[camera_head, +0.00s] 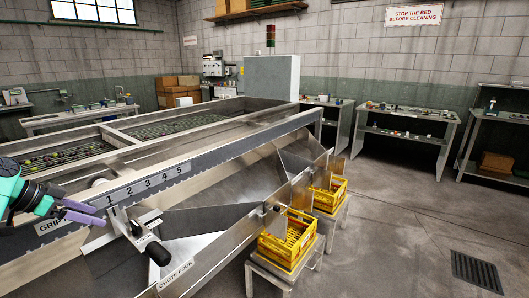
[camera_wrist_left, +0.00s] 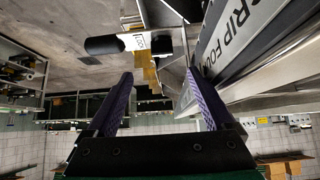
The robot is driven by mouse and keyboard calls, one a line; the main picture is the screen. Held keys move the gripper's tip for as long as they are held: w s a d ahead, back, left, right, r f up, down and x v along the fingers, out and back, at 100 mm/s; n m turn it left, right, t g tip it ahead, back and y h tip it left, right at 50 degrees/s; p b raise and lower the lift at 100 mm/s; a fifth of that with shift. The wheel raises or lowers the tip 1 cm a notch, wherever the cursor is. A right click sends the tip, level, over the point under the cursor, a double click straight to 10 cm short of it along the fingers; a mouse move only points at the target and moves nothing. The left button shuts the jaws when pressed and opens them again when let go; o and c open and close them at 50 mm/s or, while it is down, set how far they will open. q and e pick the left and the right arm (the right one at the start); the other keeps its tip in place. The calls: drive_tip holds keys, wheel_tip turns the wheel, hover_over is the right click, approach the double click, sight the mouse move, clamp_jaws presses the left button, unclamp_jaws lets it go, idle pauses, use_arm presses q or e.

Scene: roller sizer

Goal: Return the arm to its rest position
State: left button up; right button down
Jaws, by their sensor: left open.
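My left gripper (camera_head: 99,214) comes in from the left edge in the head view, with its two purple fingers apart. It is beside the numbered scale (camera_head: 150,187) on the machine's rail. In the left wrist view the same gripper (camera_wrist_left: 158,76) has nothing clasped between its fingers. A black-handled lever (camera_head: 158,252) with a small white label stands just right of the fingertips, apart from them. Its black handle (camera_wrist_left: 103,45) also shows beyond the fingers in the left wrist view. My right gripper is not in view.
The steel sizer bed (camera_head: 190,120) fills the left and middle. A rail marked "GRIP FOUR" (camera_wrist_left: 235,35) runs close by the gripper. Yellow crates (camera_head: 288,240) stand on stands below the chutes. Shelved benches (camera_head: 405,125) line the back wall. The floor at right is clear.

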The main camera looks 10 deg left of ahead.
use_arm(q)
drive_tip(key=s+d+f+m+g+y, duration=0.1)
drive_tip(key=s+d+f+g, duration=0.15)
drive_tip(key=d+f, duration=0.85)
drive_tip(key=s+d+f+g+y, duration=0.25)
drive_tip(key=d+f, duration=0.45)
drive_tip(key=f, duration=0.7)
drive_tip(key=s+d+f+n+t, duration=0.1)
drive_tip(key=s+d+n, duration=0.4)
drive_tip(key=s+d, duration=0.85)
drive_tip(key=s+a+f+g+p, duration=0.1)
drive_tip(key=s+f+p, duration=0.15)
drive_tip(key=f, duration=1.95)
drive_tip(key=s+a+f, duration=0.1)
drive_tip(key=s+f, duration=0.5)
drive_tip(key=s, duration=0.2)
drive_tip(key=s+a+f+g+p, duration=0.1)
drive_tip(key=s+a+f, duration=0.1)
drive_tip(key=s+f, duration=0.3)
drive_tip(key=s, duration=0.3)
drive_tip(key=shift+s+f+m+g+y, duration=0.3)
drive_tip(key=shift+f+m+y, duration=0.05)
drive_tip(key=shift+f+m, duration=0.05)
